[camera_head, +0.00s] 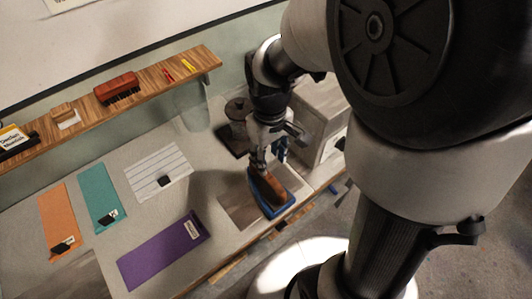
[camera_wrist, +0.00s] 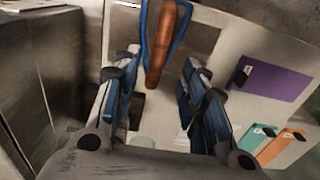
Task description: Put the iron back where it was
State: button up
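The iron (camera_head: 270,192) has a brown wooden handle and a blue base. It sits on a grey-brown square pad (camera_head: 237,209) near the front edge of the table. The wooden handle also shows in the wrist view (camera_wrist: 161,45), with the blue rim around it. My gripper (camera_head: 268,158) is just above the handle's far end in the head view. In the wrist view its blue-padded fingers (camera_wrist: 157,95) are apart, and the handle lies beyond and between them, with gaps on both sides. The iron's underside is hidden.
A grey metal box (camera_head: 322,105) stands right of my gripper. A dark object (camera_head: 238,109) stands behind. Purple (camera_head: 160,250), teal (camera_head: 98,194), orange (camera_head: 59,217) and striped white (camera_head: 160,170) sheets lie left. A wooden shelf (camera_head: 145,84) holds a red brush (camera_head: 117,86).

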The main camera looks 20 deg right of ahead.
jog(key=s+r+m+t, duration=0.3)
jog(key=s+r+t, duration=0.1)
jog(key=s+r, duration=0.8)
jog(key=shift+s+a+r+m+t, duration=0.3)
jog(key=shift+a+r, duration=0.05)
jog(key=shift+r, duration=0.55)
